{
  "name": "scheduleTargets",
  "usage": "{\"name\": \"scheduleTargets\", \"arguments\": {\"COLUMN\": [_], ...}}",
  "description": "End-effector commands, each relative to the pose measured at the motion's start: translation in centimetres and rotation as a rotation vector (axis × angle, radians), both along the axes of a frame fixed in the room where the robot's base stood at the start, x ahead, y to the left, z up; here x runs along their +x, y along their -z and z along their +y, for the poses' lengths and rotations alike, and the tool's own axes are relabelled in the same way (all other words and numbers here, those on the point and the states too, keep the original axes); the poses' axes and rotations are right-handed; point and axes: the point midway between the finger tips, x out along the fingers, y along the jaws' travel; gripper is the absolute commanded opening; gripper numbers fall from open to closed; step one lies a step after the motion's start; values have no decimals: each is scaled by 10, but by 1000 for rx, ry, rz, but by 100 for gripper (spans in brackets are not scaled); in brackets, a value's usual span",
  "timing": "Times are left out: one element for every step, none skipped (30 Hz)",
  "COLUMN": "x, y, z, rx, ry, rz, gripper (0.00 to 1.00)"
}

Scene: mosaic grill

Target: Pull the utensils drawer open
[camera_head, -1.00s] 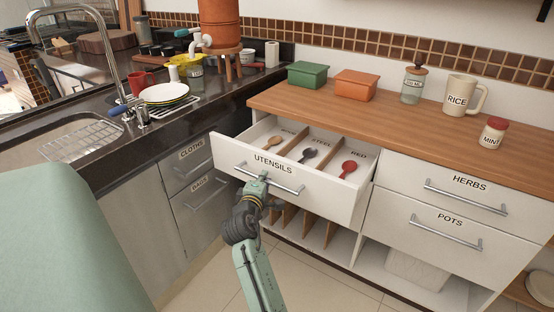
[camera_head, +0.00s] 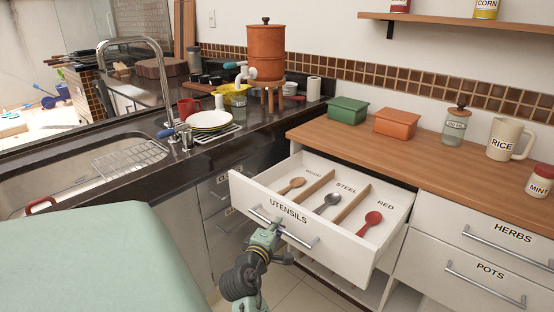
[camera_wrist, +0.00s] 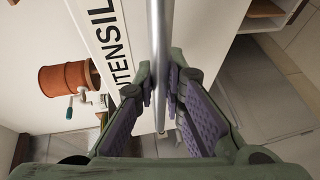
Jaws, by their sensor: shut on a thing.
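The utensils drawer (camera_head: 288,219) is pulled well out from the cabinet. Its three compartments are marked WOOD, STEEL and RED. They hold a wooden spoon (camera_head: 291,187), a steel spoon (camera_head: 327,202) and a red spoon (camera_head: 370,222). My gripper (camera_head: 268,232) is at the bar handle (camera_head: 300,238) on the drawer front. In the wrist view, the handle bar (camera_wrist: 158,50) runs between the two fingers (camera_wrist: 160,105), and my gripper is shut on it. Part of the handle is hidden behind my gripper in the head view.
A sink (camera_head: 80,180) and dark counter with plates (camera_head: 210,120) are at the left. The HERBS drawer (camera_head: 500,235) and POTS drawer (camera_head: 488,280) at the right are shut. Green (camera_head: 347,110) and orange (camera_head: 396,123) boxes stand on the wooden counter. Tiled floor shows below.

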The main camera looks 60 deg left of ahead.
Motion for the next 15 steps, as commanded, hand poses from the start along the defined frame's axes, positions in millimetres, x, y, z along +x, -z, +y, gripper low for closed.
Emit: {"name": "scheduleTargets", "arguments": {"x": [0, 0, 0, 0, 0, 0, 0, 0, 0, 0, 0, 0, 0, 0, 0], "y": [0, 0, 0, 0, 0, 0, 0, 0, 0, 0, 0, 0, 0, 0, 0], "z": [0, 0, 0, 0, 0, 0, 0, 0, 0, 0, 0, 0, 0, 0, 0], "rx": [1, 1, 1, 1, 1, 1, 1, 1, 0, 0, 0, 0, 0, 0, 0], "ry": [0, 0, 0, 0, 0, -1, -1, -1, -1, -1, -1, -1, -1, -1, -1], "rz": [1, 1, 1, 1, 1, 1, 1, 1, 0, 0, 0, 0, 0, 0, 0], "gripper": [11, 13, 16, 18, 20, 22, 24, 26, 29, 31, 31, 31, 31, 31, 31]}}
